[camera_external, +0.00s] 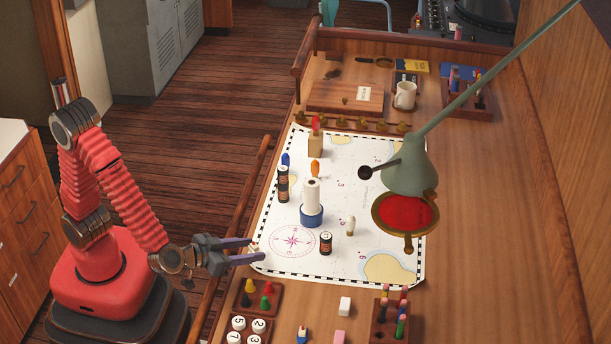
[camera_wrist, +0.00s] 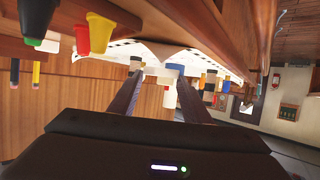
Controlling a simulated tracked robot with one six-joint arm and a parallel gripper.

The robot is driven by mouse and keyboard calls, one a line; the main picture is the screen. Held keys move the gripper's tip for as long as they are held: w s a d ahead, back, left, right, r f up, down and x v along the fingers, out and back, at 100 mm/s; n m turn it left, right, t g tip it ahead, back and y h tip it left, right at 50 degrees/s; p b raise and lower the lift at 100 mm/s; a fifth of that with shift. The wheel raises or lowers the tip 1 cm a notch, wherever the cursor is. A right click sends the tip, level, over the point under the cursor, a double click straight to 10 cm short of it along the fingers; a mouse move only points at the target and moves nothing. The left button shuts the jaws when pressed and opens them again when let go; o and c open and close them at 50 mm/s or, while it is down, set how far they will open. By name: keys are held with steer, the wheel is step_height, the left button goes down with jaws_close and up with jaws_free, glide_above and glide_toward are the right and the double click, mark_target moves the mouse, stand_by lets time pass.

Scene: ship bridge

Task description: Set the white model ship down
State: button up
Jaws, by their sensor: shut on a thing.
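The white model ship (camera_external: 254,246) is a small pale shape between my fingertips in the external view, by the near left corner of the sea chart (camera_external: 340,255). My gripper (camera_external: 252,250) is shut on it from the left, at the table's left edge. In the wrist view, which appears upside down, my gripper (camera_wrist: 160,84) has white and orange parts (camera_wrist: 169,96) of the ship between its fingers. The fingers hide much of the ship. I cannot tell whether it touches the surface.
Around the chart's middle stand a paper roll (camera_external: 311,195) on a blue ring, dark cans (camera_external: 326,243) and small figures. A tray of coloured pawns (camera_external: 258,297) lies just in front of my gripper. A lamp (camera_external: 405,170) overhangs the right. The chart's lower middle is mostly clear.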

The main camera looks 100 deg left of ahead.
mark_target(249, 267)
steer(key=shift+f, duration=1.95)
steer(key=o, duration=1)
steer(key=shift+f, duration=0.1)
steer(key=v, duration=1.2)
